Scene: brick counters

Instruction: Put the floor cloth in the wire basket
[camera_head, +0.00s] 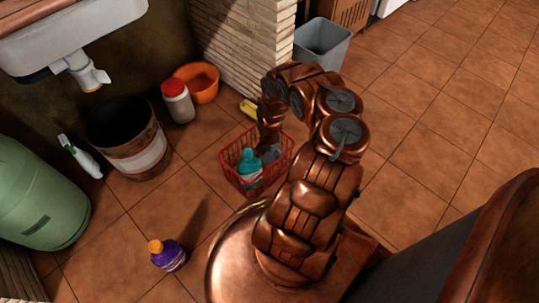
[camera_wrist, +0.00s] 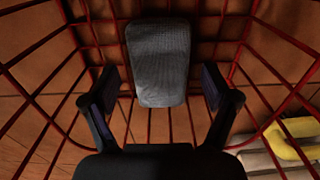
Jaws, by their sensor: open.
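The red wire basket (camera_head: 228,164) stands on the tiled floor, and its red bars (camera_wrist: 75,60) surround the wrist view. The grey woven floor cloth (camera_wrist: 158,62) lies folded inside the basket, between and beyond my fingers. In the head view a grey patch that looks like the cloth (camera_head: 271,153) shows inside the basket beside a teal bottle. My gripper (camera_wrist: 158,88) is open, with a finger on each side of the cloth and a visible gap to both. In the head view my arm reaches down to the basket, and the fingertips are hard to make out.
A teal bottle (camera_head: 250,164) stands in the basket. A yellow object (camera_head: 249,108) lies behind it, near the brick pillar. An orange basin (camera_head: 203,82), red-lidded jar (camera_head: 178,102), dark bucket (camera_head: 140,160) and purple bottle (camera_head: 168,256) stand left. Floor at right is clear.

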